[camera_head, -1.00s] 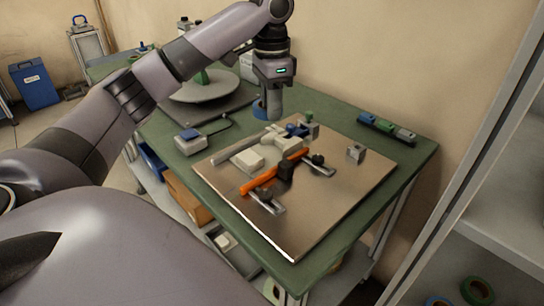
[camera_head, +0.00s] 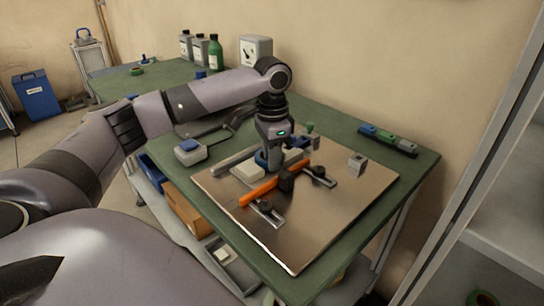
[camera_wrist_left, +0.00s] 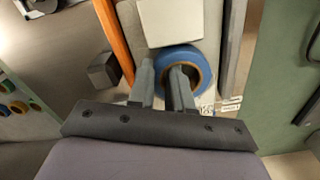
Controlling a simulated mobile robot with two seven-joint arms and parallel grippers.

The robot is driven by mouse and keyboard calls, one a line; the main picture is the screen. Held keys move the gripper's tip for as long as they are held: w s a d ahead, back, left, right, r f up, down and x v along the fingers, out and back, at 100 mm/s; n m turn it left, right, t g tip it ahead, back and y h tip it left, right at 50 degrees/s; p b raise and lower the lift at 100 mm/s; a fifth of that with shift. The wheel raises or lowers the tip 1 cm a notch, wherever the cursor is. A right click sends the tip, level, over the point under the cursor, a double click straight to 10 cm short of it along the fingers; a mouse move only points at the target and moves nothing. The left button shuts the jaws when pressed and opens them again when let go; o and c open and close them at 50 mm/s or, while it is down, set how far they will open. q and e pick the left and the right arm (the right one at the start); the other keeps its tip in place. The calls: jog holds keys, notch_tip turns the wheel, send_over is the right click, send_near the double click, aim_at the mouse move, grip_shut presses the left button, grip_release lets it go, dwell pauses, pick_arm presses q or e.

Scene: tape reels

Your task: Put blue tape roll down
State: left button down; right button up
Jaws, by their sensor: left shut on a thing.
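The blue tape roll (camera_head: 261,159) is in my left gripper (camera_head: 269,163), low over the tan metal plate (camera_head: 330,215) on the green table. In the left wrist view the roll (camera_wrist_left: 204,62) shows as a blue ring with a brown core. One finger of the left gripper (camera_wrist_left: 163,78) is inside its hole and the other outside, shut on its wall. A white block (camera_wrist_left: 170,22) lies beside the roll. I cannot tell whether the roll touches the plate. My right gripper is not in view.
An orange bar (camera_head: 262,190) with dark clamps crosses the plate close to the gripper. A small metal block (camera_head: 356,162) stands at the plate's right. The plate's front right is clear. A switch box (camera_head: 190,151) sits left of the plate. Bottles (camera_head: 215,54) stand behind.

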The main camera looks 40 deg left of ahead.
pick_arm(q)
jog(key=shift+f+p, duration=0.25)
jog(key=shift+p, duration=0.1)
jog(key=c, duration=1.3)
grip_release()
jog(key=shift+r+b, duration=0.2)
jog(key=shift+b, duration=0.3)
notch_tip(320, 180, up, 12)
jog(key=shift+r+p, duration=0.1)
jog(key=shift+p, duration=0.85)
